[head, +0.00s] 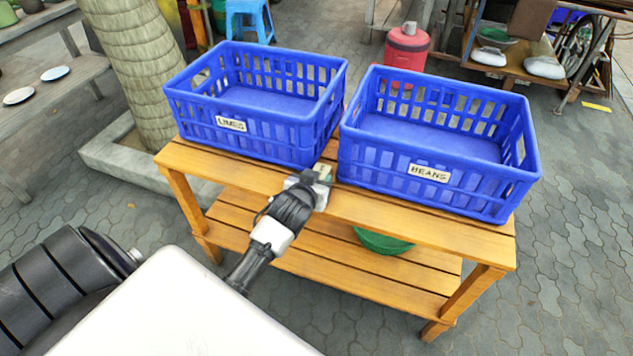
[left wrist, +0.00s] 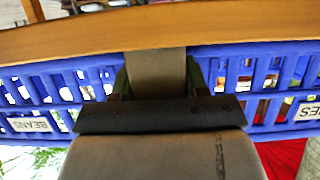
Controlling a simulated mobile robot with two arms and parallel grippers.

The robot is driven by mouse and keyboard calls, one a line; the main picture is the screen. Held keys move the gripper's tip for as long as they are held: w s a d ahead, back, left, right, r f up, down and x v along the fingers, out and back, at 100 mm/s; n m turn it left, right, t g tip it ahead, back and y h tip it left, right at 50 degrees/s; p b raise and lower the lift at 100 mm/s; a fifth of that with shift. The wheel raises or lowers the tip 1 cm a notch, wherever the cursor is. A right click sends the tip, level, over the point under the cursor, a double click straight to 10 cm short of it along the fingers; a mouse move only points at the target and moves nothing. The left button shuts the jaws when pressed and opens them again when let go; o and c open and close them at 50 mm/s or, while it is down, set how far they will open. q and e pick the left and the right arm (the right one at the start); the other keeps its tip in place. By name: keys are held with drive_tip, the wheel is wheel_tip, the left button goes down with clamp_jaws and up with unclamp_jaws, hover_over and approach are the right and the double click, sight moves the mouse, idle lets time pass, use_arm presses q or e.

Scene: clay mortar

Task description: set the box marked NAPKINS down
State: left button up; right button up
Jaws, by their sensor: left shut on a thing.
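My left gripper (head: 318,178) is at the table's near edge, in front of the gap between the two blue crates. It is shut on a small box (head: 326,171), of which only a little pale and greenish surface shows in the head view. In the left wrist view the box is a grey-brown strip (left wrist: 157,70) between the two dark fingers. No NAPKINS marking is readable on it, so I take it for the napkins box only by its place in the gripper. I cannot tell whether it touches the tabletop. My right gripper is not in view.
A crate marked LIMES (head: 252,133) stands left on the wooden table (head: 250,181), and a crate marked BEANS (head: 440,187) stands right. Both look empty. A narrow gap separates them, with a bare strip along the front edge. A green bowl (head: 383,242) sits on the lower shelf.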

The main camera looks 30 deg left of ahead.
use_arm(q)
drive_tip(key=o, duration=1)
